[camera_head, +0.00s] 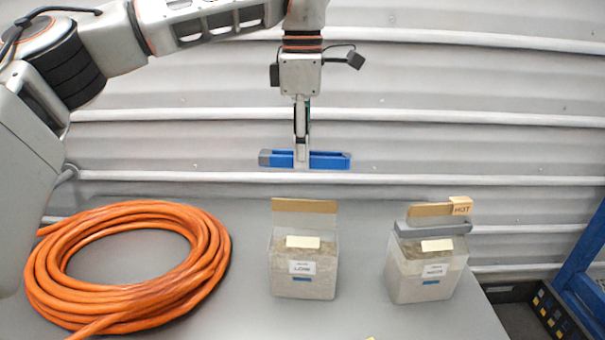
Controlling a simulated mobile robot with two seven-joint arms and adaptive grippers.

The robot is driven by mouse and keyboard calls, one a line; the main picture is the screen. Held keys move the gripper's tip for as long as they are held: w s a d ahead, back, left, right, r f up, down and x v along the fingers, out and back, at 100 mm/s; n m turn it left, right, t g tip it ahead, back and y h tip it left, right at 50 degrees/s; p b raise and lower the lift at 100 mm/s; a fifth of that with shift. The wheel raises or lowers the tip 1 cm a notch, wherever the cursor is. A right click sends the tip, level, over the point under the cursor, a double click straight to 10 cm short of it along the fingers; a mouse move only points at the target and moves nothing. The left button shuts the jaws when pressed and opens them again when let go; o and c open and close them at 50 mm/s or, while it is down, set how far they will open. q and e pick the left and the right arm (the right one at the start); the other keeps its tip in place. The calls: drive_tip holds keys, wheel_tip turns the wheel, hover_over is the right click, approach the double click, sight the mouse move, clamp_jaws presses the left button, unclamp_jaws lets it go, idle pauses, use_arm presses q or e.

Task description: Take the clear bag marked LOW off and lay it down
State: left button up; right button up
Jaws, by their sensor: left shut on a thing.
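My left gripper (301,158) points down, shut on a blue bar-like clip (331,161). The clip is level and in the air, a little above and apart from the clear bag marked LOW (304,286). That bag stands upright on the grey table, its tan top edge (304,206) upright and bare of any clip. A pale yellow piece sits on its front above the label. My right gripper is not in view.
A second clear bag (426,289), its label too small to read surely, stands at the right with a grey clip (433,229) across its top and a tan tag reading HOT (461,206). A coiled orange hose (208,265) fills the table's left. A ribbed wall is behind.

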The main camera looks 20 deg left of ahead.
use_arm(q)
wheel_tip(320, 180, up, 12)
idle(1.4)
drive_tip(key=shift+f, duration=0.15)
